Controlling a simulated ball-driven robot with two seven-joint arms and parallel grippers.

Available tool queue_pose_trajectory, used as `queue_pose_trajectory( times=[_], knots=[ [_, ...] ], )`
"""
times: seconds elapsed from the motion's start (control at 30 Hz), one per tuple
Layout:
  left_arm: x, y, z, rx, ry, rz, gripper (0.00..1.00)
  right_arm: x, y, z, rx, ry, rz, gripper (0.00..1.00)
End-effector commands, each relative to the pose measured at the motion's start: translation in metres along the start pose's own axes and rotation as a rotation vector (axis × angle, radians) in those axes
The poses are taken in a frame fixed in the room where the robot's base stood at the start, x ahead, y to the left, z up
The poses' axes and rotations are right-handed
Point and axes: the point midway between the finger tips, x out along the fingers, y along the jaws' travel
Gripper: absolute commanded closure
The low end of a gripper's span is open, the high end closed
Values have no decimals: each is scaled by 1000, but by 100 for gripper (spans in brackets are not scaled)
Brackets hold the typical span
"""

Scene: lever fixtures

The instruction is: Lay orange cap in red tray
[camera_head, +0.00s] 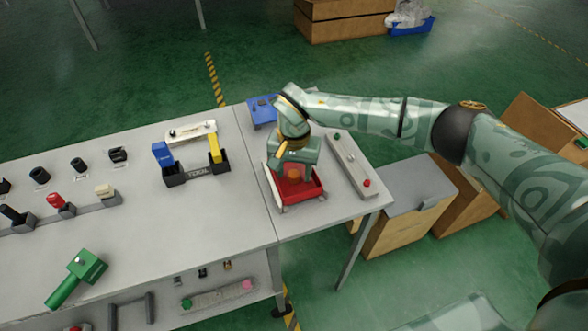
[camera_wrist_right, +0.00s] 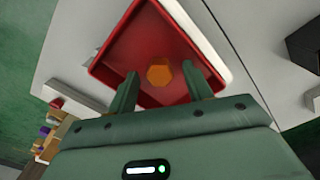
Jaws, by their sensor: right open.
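The red tray (camera_head: 311,190) stands near the front right of the table in the head view. The orange cap (camera_head: 293,174) shows inside it, below my right gripper (camera_head: 292,172). In the right wrist view the orange cap (camera_wrist_right: 159,74) lies on the floor of the red tray (camera_wrist_right: 150,30), near its middle. My right gripper (camera_wrist_right: 160,88) is open, with one finger on each side of the cap and gaps between. The fingers reach down over the tray. My left gripper is not in view.
A grey bar with buttons (camera_head: 349,165) lies right of the tray. A blue box (camera_head: 262,112) stands behind it. A black fixture with blue and yellow levers (camera_head: 197,172) is to the left. A green tool (camera_head: 78,276) lies at the front left. Bare table lies between them.

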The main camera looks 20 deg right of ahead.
Motion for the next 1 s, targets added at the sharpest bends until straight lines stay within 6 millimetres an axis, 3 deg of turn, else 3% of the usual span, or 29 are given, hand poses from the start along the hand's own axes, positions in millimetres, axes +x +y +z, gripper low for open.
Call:
queue_pose_trajectory(
  times=[0.3, 0.5, 0.7, 1.0],
  knots=[
    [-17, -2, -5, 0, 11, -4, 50, -71, 0, -2, -1, 7, -4, 50],
    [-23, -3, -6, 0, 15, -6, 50, -107, 0, -1, -1, 4, -2, 50],
    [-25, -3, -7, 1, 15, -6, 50, -120, 0, 0, 0, 2, -1, 50],
    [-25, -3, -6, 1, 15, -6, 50, -120, 0, 0, 0, 1, -1, 50]
  ],
)
